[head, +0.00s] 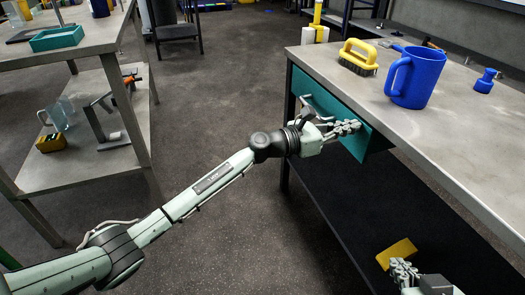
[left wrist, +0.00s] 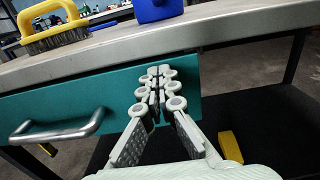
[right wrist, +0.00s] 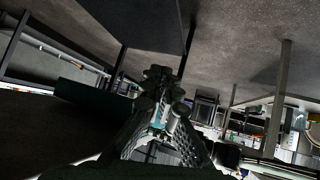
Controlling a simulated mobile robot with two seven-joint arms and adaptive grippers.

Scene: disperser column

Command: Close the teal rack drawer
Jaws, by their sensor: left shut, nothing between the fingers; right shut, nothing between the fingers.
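The teal drawer (head: 322,97) sits under the right-hand bench top. Its side panel shows at the near end in the head view, so it stands out a little; how far I cannot tell. Its front fills much of the left wrist view (left wrist: 100,88), with a grey bar handle (left wrist: 62,130) at left. My left gripper (head: 350,127) is shut and empty, its fingertips in front of the drawer face, right of the handle; the left wrist view cannot settle whether they touch. My right gripper (head: 402,268) is shut and empty, low beside the bench's dark lower shelf.
On the bench top stand a blue mug (head: 415,78), a yellow-handled brush (head: 358,57) and a small blue bottle (head: 485,81). A yellow block (head: 397,253) lies on the lower shelf. Another bench with a teal tray (head: 56,38) stands at left. Floor between is clear.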

